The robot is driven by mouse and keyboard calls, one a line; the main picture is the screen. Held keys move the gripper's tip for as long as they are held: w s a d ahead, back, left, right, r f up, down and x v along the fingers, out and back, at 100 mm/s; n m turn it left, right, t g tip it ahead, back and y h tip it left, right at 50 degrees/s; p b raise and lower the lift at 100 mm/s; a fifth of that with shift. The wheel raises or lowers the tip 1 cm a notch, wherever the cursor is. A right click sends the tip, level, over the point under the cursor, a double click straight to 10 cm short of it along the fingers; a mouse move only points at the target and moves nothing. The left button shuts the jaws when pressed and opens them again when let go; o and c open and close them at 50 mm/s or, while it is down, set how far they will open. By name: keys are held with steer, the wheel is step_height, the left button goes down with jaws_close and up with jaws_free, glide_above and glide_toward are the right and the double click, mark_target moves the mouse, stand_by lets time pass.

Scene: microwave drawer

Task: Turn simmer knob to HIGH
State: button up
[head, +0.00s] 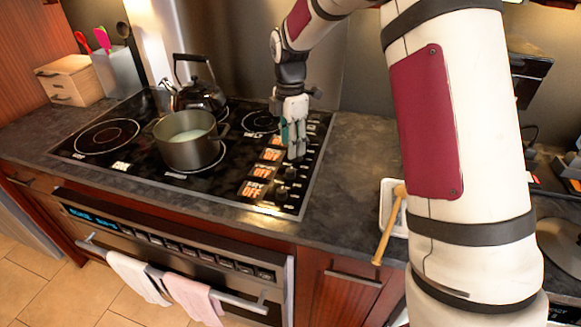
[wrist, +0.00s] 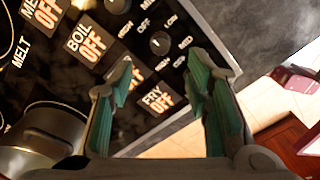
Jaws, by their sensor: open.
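The cooktop's control strip runs along its right side, with dark knobs beside orange-lit displays that read OFF. In the wrist view a round knob (wrist: 160,43) with a white pointer mark is ringed by OFF, LOW, MED and HIGH labels. Another knob (wrist: 118,5) is at the top edge. The displays MELT, BOIL (wrist: 85,40) and FRY (wrist: 156,97) are legible; one between them is partly behind my left finger. I cannot read a simmer label. My gripper (wrist: 162,75) is open and empty, fingers pointing down over the strip. It also shows in the head view (head: 294,152), hiding some knobs.
A pot (head: 188,152) with pale liquid stands on the cooktop (head: 140,165), near my gripper's left. A dark kettle (head: 199,97) stands behind it. A white tray with a wooden-handled tool (head: 390,228) lies right on the counter. Counter between strip and tray is clear.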

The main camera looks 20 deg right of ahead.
mark_target(290, 170)
step_height(290, 170, down, 9)
steer(key=shift+f+p, duration=0.1)
steer(key=shift+p, duration=0.4)
jaws_close()
